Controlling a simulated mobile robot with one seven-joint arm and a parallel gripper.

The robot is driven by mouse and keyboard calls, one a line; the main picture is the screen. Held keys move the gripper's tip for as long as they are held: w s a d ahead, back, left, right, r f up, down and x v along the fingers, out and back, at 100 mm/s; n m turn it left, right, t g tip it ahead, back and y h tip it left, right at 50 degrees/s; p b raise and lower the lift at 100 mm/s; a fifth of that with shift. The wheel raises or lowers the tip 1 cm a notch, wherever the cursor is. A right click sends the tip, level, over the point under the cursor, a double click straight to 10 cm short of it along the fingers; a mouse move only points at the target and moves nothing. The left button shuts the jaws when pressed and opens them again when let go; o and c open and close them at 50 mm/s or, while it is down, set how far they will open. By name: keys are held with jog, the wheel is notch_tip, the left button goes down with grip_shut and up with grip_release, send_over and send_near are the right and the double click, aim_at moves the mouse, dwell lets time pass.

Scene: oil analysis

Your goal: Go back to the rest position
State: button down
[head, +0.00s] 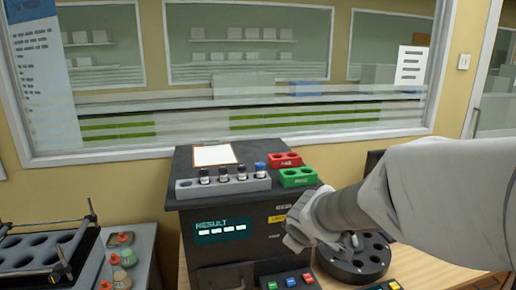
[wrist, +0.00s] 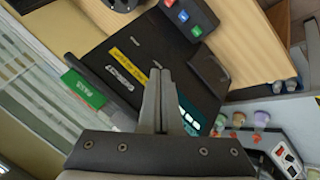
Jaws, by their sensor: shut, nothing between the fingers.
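My gripper (wrist: 158,92) is shut and empty in the wrist view, its two fingers together in front of the black analyser's face. In the head view my arm comes in from the right and its end hangs in front of the right side of the black analyser (head: 250,257). The fingers are hard to make out there. The analyser shows a RESULT screen (head: 222,230) on its front; part of the front is hidden behind my gripper.
On the analyser stand a grey rack (head: 196,191) with several capped vials, a red holder (head: 284,160) and a green holder (head: 297,177). A round black carousel (head: 352,262) and button boxes (head: 290,281) lie close by. A tube rack (head: 40,250) and coloured bottles stand at left.

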jog(key=s+d+r+m+g+h, duration=0.1)
jog(key=s+d+r+m, duration=0.2)
jog(key=s, duration=0.3)
jog(key=s+d+r+m, duration=0.3)
jog(key=s, duration=0.2)
jog(key=s+a+m+g+y, duration=0.1)
jog(key=s+m, duration=0.2)
jog(key=s, duration=0.9)
jog(key=shift+r+m+g, duration=0.15)
jog(key=shift+m+g, duration=0.15)
jog(key=shift+m, duration=0.1)
jog(key=shift+w, duration=0.1)
